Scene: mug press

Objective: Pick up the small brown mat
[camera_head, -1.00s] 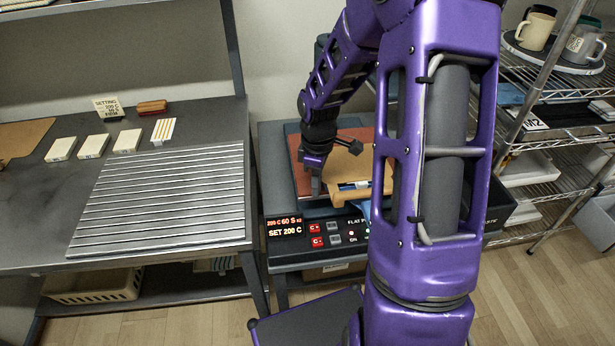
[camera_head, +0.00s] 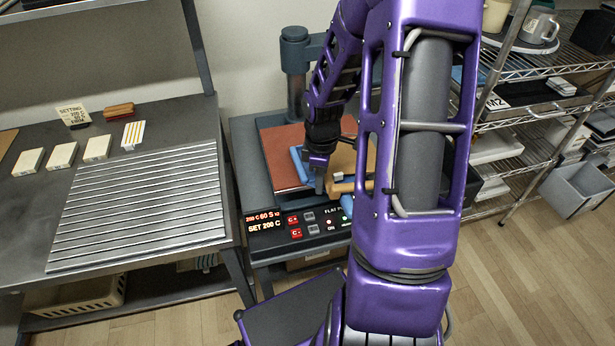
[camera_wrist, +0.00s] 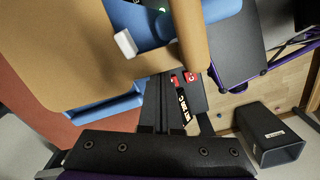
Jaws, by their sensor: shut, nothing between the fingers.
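A tan-brown sheet, which looks like the small mat (camera_head: 341,158), lies at the press, partly behind my arm. In the wrist view the tan sheet (camera_wrist: 75,50) fills the upper left, with a thick tan edge on its right side. Blue parts (camera_wrist: 105,112) show beneath and beside it. My gripper (camera_head: 320,187) points down beside the near left side of the tan sheet, above the press front. Its fingers (camera_wrist: 160,98) are together and empty. I cannot tell whether they touch the sheet.
A reddish-brown pad (camera_head: 284,160) lies on the press. The press control panel (camera_head: 290,222) is just in front of my gripper. A ridged metal plate (camera_head: 140,210) covers the bench at left. A wire shelf (camera_head: 535,120) stands at right. A dark bin (camera_wrist: 270,135) shows in the wrist view.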

